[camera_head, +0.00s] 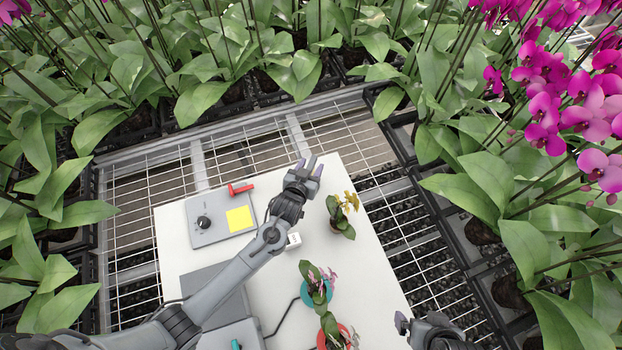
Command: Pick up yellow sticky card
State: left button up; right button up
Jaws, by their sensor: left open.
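The yellow sticky card (239,219) is a small bright square. It lies flat on a grey device (218,232) with a black knob, on the left part of the white board. My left gripper (311,167) is open and appears empty. It is over the far edge of the board, up and to the right of the card and apart from it. My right gripper (403,322) shows only in part at the bottom right, and its jaws are not clear.
A red clip-like item (241,189) lies at the device's far edge. A yellow-flowered plant (341,216) stands right of my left arm. Potted plants in a teal pot (308,296) and a red pot (322,343) stand nearer. Orchids crowd around the white board (380,270).

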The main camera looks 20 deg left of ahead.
pick_arm(q)
jog(key=shift+w+f, duration=0.15)
jog(key=shift+w, duration=0.2)
grip_shut()
dwell(0.4)
